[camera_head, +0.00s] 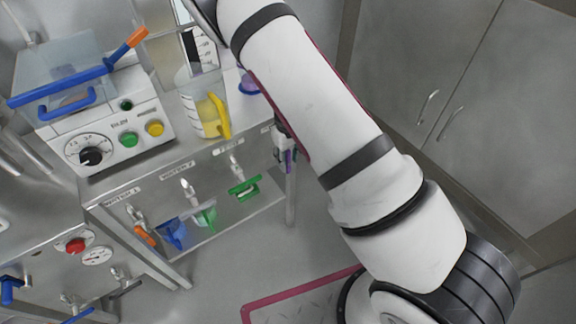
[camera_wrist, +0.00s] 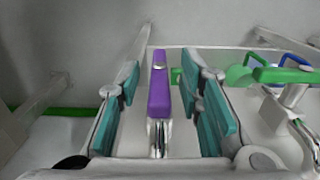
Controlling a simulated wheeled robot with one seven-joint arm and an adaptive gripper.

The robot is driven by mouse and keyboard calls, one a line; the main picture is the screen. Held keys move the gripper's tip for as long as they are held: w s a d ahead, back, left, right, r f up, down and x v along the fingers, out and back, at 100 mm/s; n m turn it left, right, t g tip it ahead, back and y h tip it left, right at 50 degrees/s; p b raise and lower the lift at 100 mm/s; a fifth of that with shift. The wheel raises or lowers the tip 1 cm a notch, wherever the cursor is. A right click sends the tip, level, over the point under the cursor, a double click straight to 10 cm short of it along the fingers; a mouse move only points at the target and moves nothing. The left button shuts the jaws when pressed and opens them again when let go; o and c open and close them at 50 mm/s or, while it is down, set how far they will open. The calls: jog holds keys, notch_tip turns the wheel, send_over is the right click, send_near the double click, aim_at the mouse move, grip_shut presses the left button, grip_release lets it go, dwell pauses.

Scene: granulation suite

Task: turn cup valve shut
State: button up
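A purple valve handle (camera_wrist: 159,85) on a metal stem stands in the middle of the wrist view, its long side pointing away from the camera. My gripper (camera_wrist: 161,98) is open, with teal-padded fingers on either side of the handle and visible gaps on both sides. In the head view, a small purple part (camera_head: 288,160) shows beside my arm at the right end of the valve row; my arm hides most of this area. No readable label shows which valve is the cup valve.
Green (camera_head: 244,188), blue (camera_head: 172,233) and orange (camera_head: 145,236) valve handles hang along the bench front. In the wrist view, a green handle (camera_wrist: 286,75) is close to the right finger. A beaker with yellow contents (camera_head: 208,116) stands on the bench above.

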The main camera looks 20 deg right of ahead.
aim_at(288, 173)
jog(key=shift+f, duration=1.75)
grip_shut()
